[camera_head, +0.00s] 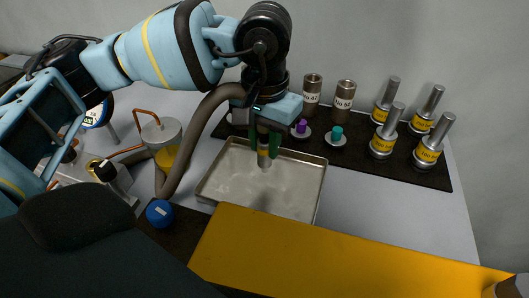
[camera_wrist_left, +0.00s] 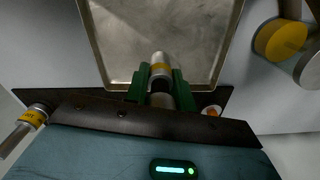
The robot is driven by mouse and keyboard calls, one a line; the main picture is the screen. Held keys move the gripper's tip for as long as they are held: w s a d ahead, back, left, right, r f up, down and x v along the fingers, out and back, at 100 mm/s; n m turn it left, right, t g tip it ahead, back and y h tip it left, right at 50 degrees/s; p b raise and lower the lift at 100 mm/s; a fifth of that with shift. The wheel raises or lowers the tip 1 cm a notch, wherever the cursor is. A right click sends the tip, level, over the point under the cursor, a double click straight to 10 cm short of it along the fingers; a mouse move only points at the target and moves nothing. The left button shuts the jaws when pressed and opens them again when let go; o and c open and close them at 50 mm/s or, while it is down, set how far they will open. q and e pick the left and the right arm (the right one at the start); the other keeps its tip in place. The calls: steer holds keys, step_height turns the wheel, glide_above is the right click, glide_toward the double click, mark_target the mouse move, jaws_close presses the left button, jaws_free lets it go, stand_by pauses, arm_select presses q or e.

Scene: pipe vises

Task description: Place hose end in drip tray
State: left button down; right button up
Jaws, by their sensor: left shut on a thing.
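The hose end (camera_head: 264,160) is a short metal cylinder on the brown hose (camera_head: 183,150). My left gripper (camera_head: 266,146) is shut on the hose end, with a green finger on each side, and the end points down. The hose arches up from the left to the gripper. The drip tray (camera_head: 285,190) is a shallow grey metal pan, and the hose end hangs over its interior. I cannot tell whether it touches the tray floor. In the left wrist view the hose end (camera_wrist_left: 160,63) shows a yellow band and overlaps the tray (camera_wrist_left: 118,40).
A dark mat (camera_head: 400,165) behind the tray holds yellow-labelled metal posts (camera_head: 430,150), brown cylinders (camera_head: 344,95) and small purple and teal pieces.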

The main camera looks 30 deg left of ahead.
mark_target(264, 154)
arm_select(q)
steer(key=shift+f, duration=1.65)
steer(key=shift+f, duration=0.1)
steer(key=shift+f, duration=0.15)
steer(key=c, duration=1.2)
jaws_free()
steer(key=shift+r, duration=0.2)
step_height(264, 154, up, 12)
steer(key=shift+r, duration=0.1)
